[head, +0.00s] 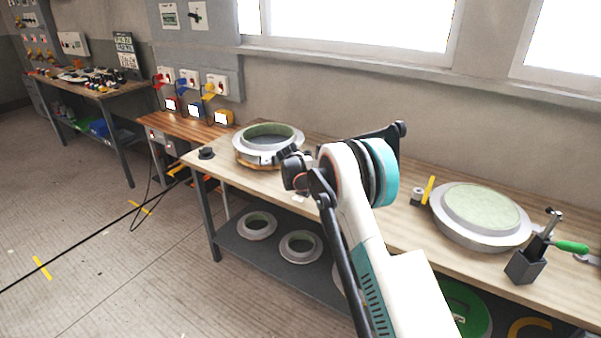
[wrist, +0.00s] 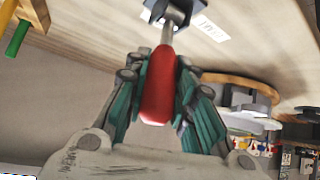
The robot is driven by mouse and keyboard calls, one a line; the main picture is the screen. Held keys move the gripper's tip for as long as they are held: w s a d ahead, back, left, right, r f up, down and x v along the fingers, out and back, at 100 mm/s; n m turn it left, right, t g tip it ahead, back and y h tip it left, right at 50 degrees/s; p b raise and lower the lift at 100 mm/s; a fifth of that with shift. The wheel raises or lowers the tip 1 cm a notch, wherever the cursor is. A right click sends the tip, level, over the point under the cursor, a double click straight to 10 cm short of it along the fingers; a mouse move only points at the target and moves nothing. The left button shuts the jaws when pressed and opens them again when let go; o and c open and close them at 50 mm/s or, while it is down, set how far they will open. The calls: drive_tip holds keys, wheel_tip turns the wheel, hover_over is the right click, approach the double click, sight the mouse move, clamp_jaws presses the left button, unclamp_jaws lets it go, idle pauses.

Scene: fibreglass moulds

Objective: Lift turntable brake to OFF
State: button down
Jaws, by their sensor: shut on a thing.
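The turntable brake shows in the wrist view as a red handle (wrist: 158,95) on a metal stem (wrist: 174,32) that runs to a dark block (wrist: 180,8) on the bench. My gripper (wrist: 162,72) is shut on the red handle, with its teal-padded fingers on either side of it. A small white label (wrist: 208,27) lies on the bench beside the block; its print is too blurred to read. In the head view my arm hides the brake handle. The turntable with a grey ring mould (head: 268,148) stands on the bench left of my arm.
On the bench (head: 400,220) to the right stand a round mould (head: 482,212) with a pale green top and a green-handled clamp (head: 527,262). A black knob-like piece (head: 206,153) is at the left end. Ring moulds (head: 300,246) lie on the shelf below.

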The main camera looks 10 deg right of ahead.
drive_tip(key=shift+w+d+r+g+y+p, duration=0.1)
drive_tip(key=shift+w+d+g+y+p, duration=0.45)
drive_tip(key=shift+g+y, duration=0.2)
drive_tip(key=shift+w+d, duration=0.1)
drive_tip(key=c, duration=1.3)
unclamp_jaws()
drive_tip(key=shift+c, duration=0.2)
drive_tip(key=v, duration=1.2)
